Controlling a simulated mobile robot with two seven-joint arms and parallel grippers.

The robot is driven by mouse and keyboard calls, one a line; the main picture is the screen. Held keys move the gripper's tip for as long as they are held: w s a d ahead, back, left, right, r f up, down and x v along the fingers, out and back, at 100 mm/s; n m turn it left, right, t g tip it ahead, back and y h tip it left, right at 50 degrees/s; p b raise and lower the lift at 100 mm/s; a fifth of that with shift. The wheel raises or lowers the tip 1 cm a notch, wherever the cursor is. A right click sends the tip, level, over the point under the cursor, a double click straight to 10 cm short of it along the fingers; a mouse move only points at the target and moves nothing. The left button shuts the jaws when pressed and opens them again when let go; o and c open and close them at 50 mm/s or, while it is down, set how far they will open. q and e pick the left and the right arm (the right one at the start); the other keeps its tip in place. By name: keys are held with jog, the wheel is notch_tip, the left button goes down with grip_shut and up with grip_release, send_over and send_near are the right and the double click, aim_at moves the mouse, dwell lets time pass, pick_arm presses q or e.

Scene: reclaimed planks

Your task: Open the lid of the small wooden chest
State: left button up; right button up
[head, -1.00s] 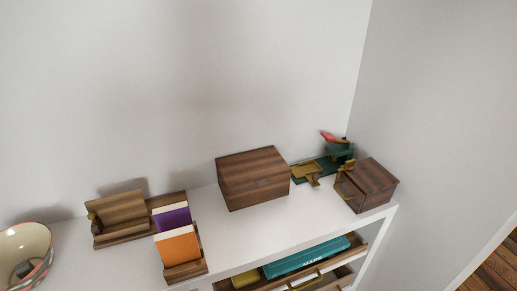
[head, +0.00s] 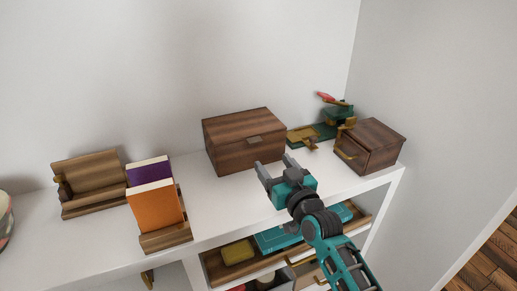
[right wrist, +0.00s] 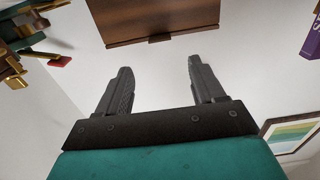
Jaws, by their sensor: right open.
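The small wooden chest (head: 232,150) stands on the white shelf top against the wall, with its lid (head: 240,123) closed. A small clasp (head: 254,140) shows on its front. My right gripper (head: 274,165) is open and empty, just in front of the chest's front right part, and seems apart from it. In the right wrist view the open fingers (right wrist: 157,82) point toward the chest (right wrist: 150,15), with the clasp (right wrist: 159,38) between them and beyond the tips. My left gripper is not in view.
A smaller wooden box (head: 369,147) with a brass handle and a green and brass object (head: 325,125) stand to the right. A wooden holder with orange and purple books (head: 155,207) and a wooden stand (head: 90,180) are left. Below is an open drawer (head: 215,265).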

aim_at(257, 142)
jog(key=b+x, duration=0.2)
jog(key=x, duration=0.6)
jog(key=shift+w+a+f, duration=0.1)
jog(key=shift+w+f, duration=0.05)
jog(key=shift+w, duration=0.2)
jog(key=shift+w+a+b, duration=0.25)
jog(key=shift+w+b, duration=0.15)
jog(key=shift+w, duration=0.3)
jog(key=shift+c, duration=0.5)
grip_shut()
